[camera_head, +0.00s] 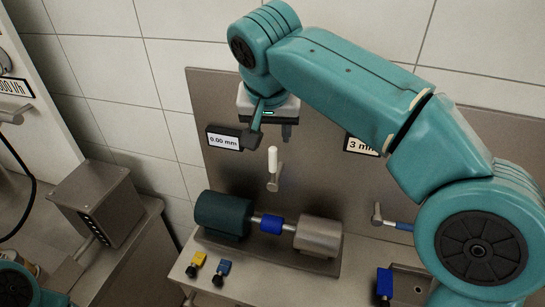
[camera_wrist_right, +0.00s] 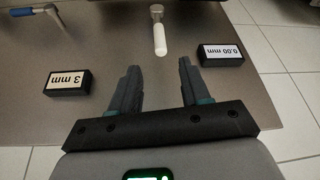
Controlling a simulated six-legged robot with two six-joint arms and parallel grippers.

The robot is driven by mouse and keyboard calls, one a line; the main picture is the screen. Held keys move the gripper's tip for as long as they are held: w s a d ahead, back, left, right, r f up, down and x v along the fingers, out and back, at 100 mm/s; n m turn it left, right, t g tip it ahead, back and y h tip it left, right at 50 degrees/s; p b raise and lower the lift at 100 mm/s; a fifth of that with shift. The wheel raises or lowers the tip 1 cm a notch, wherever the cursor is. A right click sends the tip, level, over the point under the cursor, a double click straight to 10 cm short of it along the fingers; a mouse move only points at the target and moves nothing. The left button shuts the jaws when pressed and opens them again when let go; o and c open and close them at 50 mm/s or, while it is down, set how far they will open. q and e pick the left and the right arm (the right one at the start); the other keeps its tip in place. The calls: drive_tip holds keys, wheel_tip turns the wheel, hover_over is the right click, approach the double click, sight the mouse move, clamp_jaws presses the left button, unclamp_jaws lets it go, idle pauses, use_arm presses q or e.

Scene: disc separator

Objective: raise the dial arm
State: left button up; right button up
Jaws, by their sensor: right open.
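The grip points upward in the head view. It also shows in the right wrist view (camera_wrist_right: 159,38), ahead of the fingertips and between their lines. My right gripper (camera_head: 271,138) is open and empty above the grip, apart from it; both fingers show in the wrist view (camera_wrist_right: 159,72). My left gripper is out of view.
A blue-handled lever (camera_head: 392,222) sits to the right, below the 3 mm display (camera_head: 356,147). Below are a dark cylinder (camera_head: 222,214), a blue coupling (camera_head: 270,224) and a metal cylinder (camera_head: 318,236). A metal box (camera_head: 100,205) stands at left.

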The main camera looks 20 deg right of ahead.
sight(272, 159)
drive_tip(key=p+x, duration=0.1)
drive_tip(key=x, duration=1.1)
drive_tip(key=shift+d, duration=0.15)
drive_tip(key=shift+w+f, duration=0.3)
drive_tip(key=shift+f, duration=0.15)
drive_tip(key=shift+s, duration=0.1)
